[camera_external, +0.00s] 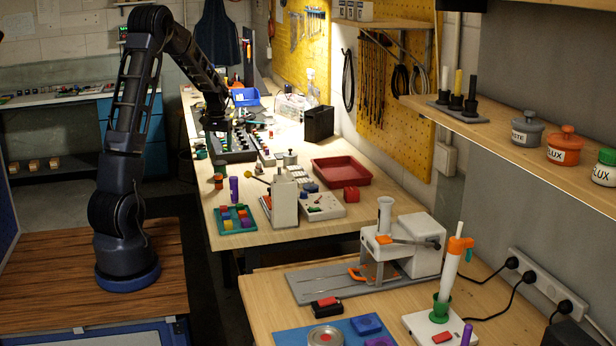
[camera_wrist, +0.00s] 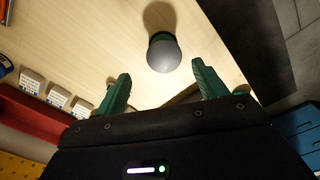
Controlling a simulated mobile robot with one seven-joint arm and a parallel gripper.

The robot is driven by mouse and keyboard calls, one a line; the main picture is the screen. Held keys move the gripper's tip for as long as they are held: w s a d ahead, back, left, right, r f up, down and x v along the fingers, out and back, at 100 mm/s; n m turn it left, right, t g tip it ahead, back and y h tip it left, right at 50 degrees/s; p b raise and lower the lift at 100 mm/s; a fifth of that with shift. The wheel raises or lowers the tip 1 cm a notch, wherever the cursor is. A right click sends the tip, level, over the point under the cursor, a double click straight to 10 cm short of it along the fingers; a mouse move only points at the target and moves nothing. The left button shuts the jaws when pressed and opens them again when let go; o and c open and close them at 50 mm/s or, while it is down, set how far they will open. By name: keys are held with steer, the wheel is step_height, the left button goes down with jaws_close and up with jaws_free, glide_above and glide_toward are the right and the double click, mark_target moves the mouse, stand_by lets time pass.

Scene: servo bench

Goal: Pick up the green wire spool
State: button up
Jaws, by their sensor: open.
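In the wrist view, a round grey-topped thing with green showing beneath it, which looks like the green wire spool (camera_wrist: 163,53), stands on the pale wooden bench. My gripper (camera_wrist: 161,68) is open, its two green fingers apart. The spool shows between and just beyond the fingertips, and nothing is held. The height between the fingers and the spool cannot be told. In the outside view my arm reaches over the far bench and its end (camera_external: 217,128) is small and dark there. I cannot make out the spool for certain in that view.
A red tray (camera_external: 340,172) and white labelled boxes (camera_wrist: 57,97) lie beside the spool's area. A nearer bench holds a grey-white machine (camera_external: 405,245). Bare wood surrounds the spool in the wrist view.

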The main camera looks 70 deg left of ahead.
mark_target(220, 163)
step_height(220, 163, down, 6)
steer(key=shift+r, duration=0.25)
steer(key=shift+a+f, duration=0.25)
steer(key=shift+f, duration=1.05)
steer(key=shift+a+f, duration=0.2)
steer(key=shift+f, duration=1.1)
steer(key=c, duration=0.9)
steer(key=shift+c, duration=0.2)
steer(key=shift+r, duration=0.1)
